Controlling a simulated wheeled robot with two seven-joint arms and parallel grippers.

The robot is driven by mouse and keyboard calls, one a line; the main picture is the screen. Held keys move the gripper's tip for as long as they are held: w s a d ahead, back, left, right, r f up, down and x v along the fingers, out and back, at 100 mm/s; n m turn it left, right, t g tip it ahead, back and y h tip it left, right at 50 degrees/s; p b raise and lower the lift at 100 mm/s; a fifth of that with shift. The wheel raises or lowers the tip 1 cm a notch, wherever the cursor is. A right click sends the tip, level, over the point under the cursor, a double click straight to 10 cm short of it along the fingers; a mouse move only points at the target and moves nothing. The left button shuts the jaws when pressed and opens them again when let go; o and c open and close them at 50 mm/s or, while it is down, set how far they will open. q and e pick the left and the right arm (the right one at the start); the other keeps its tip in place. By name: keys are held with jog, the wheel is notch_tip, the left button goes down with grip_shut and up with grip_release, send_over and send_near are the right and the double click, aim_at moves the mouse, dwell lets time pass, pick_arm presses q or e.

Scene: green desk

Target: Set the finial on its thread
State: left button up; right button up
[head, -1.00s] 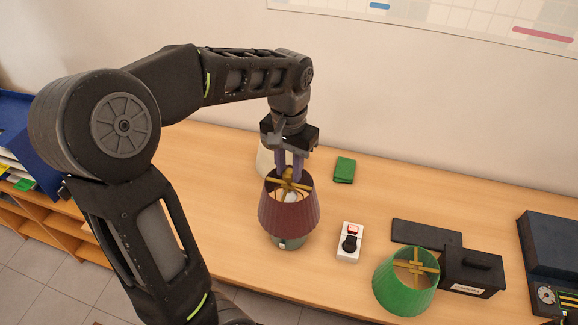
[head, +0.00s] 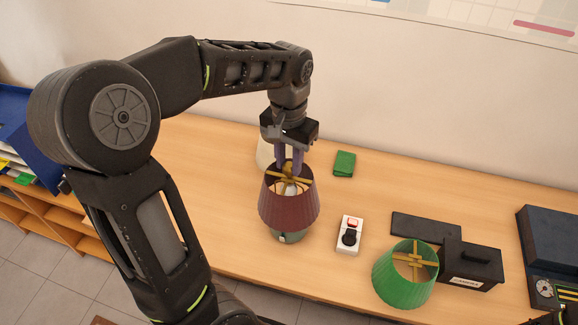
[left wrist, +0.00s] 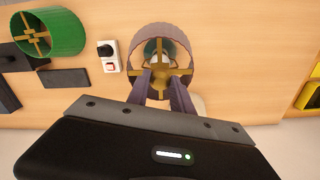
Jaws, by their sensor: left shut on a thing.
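A lamp with a dark red shade (head: 288,205) stands on the desk below my left gripper (head: 289,162); its grey-green base (head: 289,236) shows under the shade. A brass cross-shaped frame spans the shade's open top. My left gripper points down over the middle of this frame, its purple fingers shut on a small brass finial (head: 288,169). The fingers mostly hide the finial and the thread, so I cannot tell whether these touch.
A white switch box (head: 349,235) stands right of the lamp. A green shade (head: 405,275), a black box (head: 472,268) and a dark flat plate (head: 426,228) lie further right.

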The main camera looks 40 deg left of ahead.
aim_at(289, 164)
pick_arm(q)
jog(key=shift+f+b, duration=0.35)
jog(key=shift+f, duration=0.2)
dwell(0.9)
jog(key=o, duration=1.1)
notch_tip(289, 164, up, 8)
jog(key=shift+f+b, duration=0.1)
jog(key=shift+b, duration=0.3)
dwell(0.3)
